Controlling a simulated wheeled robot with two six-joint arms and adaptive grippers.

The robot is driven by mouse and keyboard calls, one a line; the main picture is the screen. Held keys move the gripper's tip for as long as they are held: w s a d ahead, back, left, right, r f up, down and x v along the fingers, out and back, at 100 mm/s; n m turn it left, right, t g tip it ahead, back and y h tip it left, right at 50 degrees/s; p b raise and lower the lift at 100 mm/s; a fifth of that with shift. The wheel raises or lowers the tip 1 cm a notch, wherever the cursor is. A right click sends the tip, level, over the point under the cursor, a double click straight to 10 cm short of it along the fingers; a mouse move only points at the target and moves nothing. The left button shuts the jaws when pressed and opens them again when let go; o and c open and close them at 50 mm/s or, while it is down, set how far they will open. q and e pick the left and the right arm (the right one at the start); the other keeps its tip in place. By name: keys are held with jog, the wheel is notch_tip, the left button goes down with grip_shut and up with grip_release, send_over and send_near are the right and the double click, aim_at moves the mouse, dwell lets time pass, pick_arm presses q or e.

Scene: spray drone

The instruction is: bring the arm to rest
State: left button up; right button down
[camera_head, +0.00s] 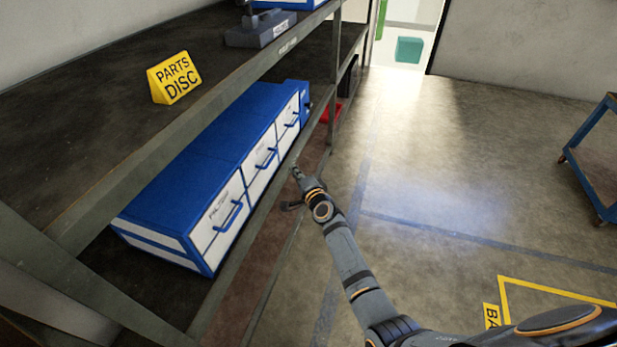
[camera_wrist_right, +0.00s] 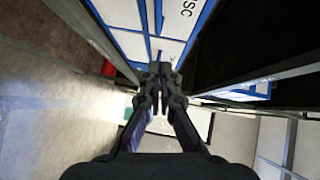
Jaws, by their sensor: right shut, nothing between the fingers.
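My right arm (camera_head: 352,262) reaches in from the lower right in the head view. Its gripper (camera_head: 297,174) is in front of the blue and white drawer cabinet (camera_head: 195,160), near the shelf's front edge. In the right wrist view the fingers of the right gripper (camera_wrist_right: 160,72) are together with nothing between them. White drawer fronts with blue edges (camera_wrist_right: 125,18) show beyond the fingertips. I cannot tell whether the fingertips touch anything. My left gripper is not in view.
A yellow "PARTS DISC" sign (camera_head: 175,77) stands on the upper shelf (camera_head: 80,120). A red bin (camera_head: 330,112) sits further along the lower shelf. A blue cart (camera_head: 598,165) stands at the right. The floor (camera_head: 430,160) between is open, with a yellow marked area (camera_head: 545,288) near the front.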

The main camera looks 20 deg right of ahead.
jog(key=s+d+f+n+g+h+p, duration=0.1)
jog(key=s+d+f+n+g+p, duration=0.2)
jog(key=s+f, duration=1)
jog(key=s+d+f+n+g+h, duration=0.15)
jog(key=s+f+n+g, duration=0.3)
jog(key=s+f, duration=0.85)
pick_arm(q)
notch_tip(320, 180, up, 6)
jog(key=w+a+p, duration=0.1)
jog(key=p, duration=0.1)
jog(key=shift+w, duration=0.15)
pick_arm(e)
jog(key=s+d+f+n+g, duration=0.2)
jog(key=s+f, duration=0.3)
jog(key=s, duration=0.6)
jog(key=s+d+f+n+g, duration=0.3)
jog(key=s+d+f, duration=0.1)
jog(key=s, duration=0.6)
jog(key=s+d+f+n+g+h, duration=0.1)
jog(key=s+d+f+n+g, duration=0.1)
jog(key=s+f, duration=0.4)
jog(key=s+d, duration=0.1)
jog(key=s, duration=0.4)
jog(key=shift+s+g, duration=0.3)
jog(key=shift+g, duration=0.05)
